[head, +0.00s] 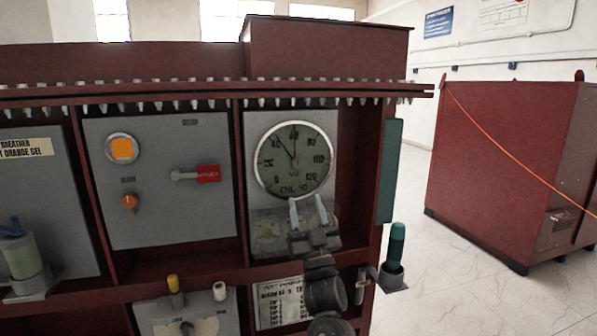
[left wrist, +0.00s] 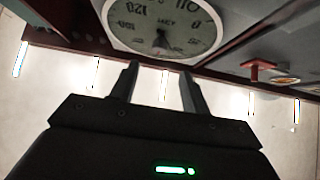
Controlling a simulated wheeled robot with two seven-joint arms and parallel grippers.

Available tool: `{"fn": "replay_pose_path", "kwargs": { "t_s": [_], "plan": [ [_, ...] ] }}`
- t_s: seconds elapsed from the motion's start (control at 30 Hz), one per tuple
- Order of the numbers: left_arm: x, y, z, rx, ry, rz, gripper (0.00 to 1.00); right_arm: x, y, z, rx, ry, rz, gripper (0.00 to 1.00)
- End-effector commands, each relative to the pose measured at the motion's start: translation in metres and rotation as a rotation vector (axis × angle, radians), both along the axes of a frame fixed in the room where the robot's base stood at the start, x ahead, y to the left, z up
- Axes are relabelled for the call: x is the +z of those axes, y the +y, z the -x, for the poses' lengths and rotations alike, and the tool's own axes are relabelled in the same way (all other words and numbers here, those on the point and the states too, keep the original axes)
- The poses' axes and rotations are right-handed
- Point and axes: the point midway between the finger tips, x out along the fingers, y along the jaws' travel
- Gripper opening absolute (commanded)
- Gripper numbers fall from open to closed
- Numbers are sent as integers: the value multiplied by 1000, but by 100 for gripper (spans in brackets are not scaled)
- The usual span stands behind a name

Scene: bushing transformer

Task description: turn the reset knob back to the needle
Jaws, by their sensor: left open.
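The round white-rimmed oil temperature gauge (head: 294,160) is mounted on the grey panel, with two dark pointers on its face. One points nearly straight up and the other up and left. The gauge also shows upside down in the left wrist view (left wrist: 150,22), with a dark spot near its lower middle. I cannot clearly make out the reset knob on it. My left gripper (head: 307,199) is just below the gauge, its two fingers pointing up, apart and empty. In the left wrist view my left gripper (left wrist: 159,72) has its fingertips short of the gauge rim. My right gripper is not in view.
Left of the gauge, another panel holds an orange knob (head: 129,201), an orange window (head: 122,149) and a red-handled lever (head: 207,174). A teal-topped part (head: 396,250) stands right of the cabinet. A red cabinet (head: 500,165) stands farther right, with open floor between.

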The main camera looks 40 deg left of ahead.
Motion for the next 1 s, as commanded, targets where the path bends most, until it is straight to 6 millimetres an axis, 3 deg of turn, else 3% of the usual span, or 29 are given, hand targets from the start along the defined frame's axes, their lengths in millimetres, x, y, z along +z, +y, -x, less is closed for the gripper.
{"fn": "replay_pose_path", "kwargs": {
  "t_s": [0.3,0.5,1.0],
  "plan": [
    [46,33,-23,1,1,-3,46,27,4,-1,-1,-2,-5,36],
    [64,51,-35,0,2,-2,46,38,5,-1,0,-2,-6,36],
    [71,59,-40,-1,3,-1,44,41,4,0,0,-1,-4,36]
  ]
}}
